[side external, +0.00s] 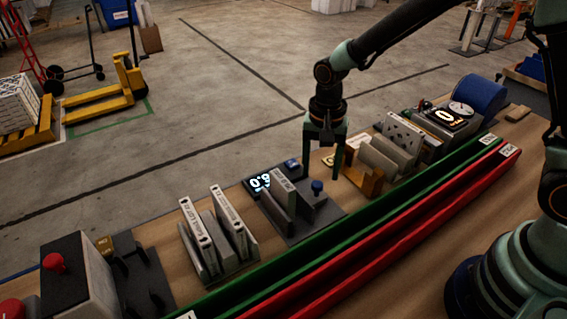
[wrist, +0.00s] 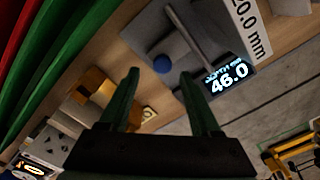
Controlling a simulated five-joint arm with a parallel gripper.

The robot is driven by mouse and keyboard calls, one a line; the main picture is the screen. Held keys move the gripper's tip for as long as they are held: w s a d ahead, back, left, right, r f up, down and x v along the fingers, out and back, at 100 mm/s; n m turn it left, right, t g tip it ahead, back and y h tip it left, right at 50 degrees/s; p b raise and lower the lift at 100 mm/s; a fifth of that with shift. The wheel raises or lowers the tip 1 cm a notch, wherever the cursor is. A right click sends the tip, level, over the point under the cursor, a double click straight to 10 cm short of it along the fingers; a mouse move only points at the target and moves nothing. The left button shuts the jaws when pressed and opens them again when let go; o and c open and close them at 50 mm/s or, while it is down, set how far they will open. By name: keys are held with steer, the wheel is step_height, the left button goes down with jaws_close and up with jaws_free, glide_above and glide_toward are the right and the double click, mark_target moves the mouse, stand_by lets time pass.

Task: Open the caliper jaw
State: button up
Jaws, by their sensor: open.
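The caliper is a dark grey fixture (side external: 305,222) on the bench in the side external view, with upright grey jaw plates and a blue knob (side external: 317,187). Its lit display (side external: 260,182) also shows in the wrist view (wrist: 228,78), reading 46.0. My gripper (side external: 321,168) points down above the knob, its two green fingers apart and empty. In the wrist view, the blue knob (wrist: 162,64) appears close to the gap between the fingertips (wrist: 159,74). I cannot tell the exact height between fingertips and knob.
Upright white-labelled boxes (side external: 232,222) stand left of the caliper. A brown holder with grey plates (side external: 378,160) stands close on the right. Green (side external: 400,195) and red (side external: 425,200) rails run along the bench's front. A red-knobbed box (side external: 70,270) is at far left.

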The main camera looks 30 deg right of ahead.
mark_target(321, 183)
step_height(321, 183, up, 9)
steer(key=shift+f, duration=0.15)
steer(key=shift+d, duration=0.1)
steer(key=s+d+r+n+t, duration=0.5)
steer(key=s+d+r+n, duration=0.4)
steer(key=s+d, duration=0.1)
steer(key=shift+s+t, duration=0.2)
steer(key=shift+t, duration=0.1)
